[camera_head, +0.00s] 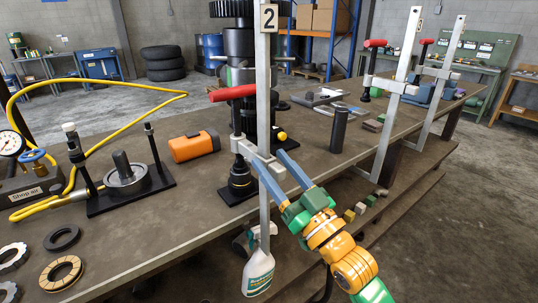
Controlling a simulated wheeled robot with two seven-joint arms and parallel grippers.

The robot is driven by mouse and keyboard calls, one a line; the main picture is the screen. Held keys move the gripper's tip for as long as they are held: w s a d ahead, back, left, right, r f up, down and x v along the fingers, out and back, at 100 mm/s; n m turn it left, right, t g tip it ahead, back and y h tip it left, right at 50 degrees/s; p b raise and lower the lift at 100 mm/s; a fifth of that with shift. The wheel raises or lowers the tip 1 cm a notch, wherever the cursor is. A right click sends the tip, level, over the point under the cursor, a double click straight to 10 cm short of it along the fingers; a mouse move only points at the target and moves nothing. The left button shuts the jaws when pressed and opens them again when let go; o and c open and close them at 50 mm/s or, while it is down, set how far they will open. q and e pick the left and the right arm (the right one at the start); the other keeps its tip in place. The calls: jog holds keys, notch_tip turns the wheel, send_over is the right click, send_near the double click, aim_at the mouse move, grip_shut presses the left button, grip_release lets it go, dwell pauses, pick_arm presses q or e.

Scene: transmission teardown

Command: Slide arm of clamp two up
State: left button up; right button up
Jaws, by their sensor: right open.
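Clamp two (263,75) is a tall grey upright bar at the table's near edge, marked by a "2" plate (269,18). Its grey sliding arm (247,150) sits low on the bar, around table height, and a red handle (232,93) shows above it to the left. My right gripper (267,158) comes up from the lower right. Its two blue fingers are spread apart, with the tips close to the sliding arm and the bar. I cannot tell whether they touch it. My left gripper is not in view.
A dark transmission stack (240,50) stands just behind the clamp. An orange box (194,146), a black press fixture (128,182) and a yellow hose (85,82) lie to the left. A spray bottle (258,272) is below the bar. Two similar clamps (398,90) stand at right.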

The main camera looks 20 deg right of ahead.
jog(key=shift+x, duration=1.15)
jog(key=shift+f, duration=0.1)
grip_shut()
dwell(0.4)
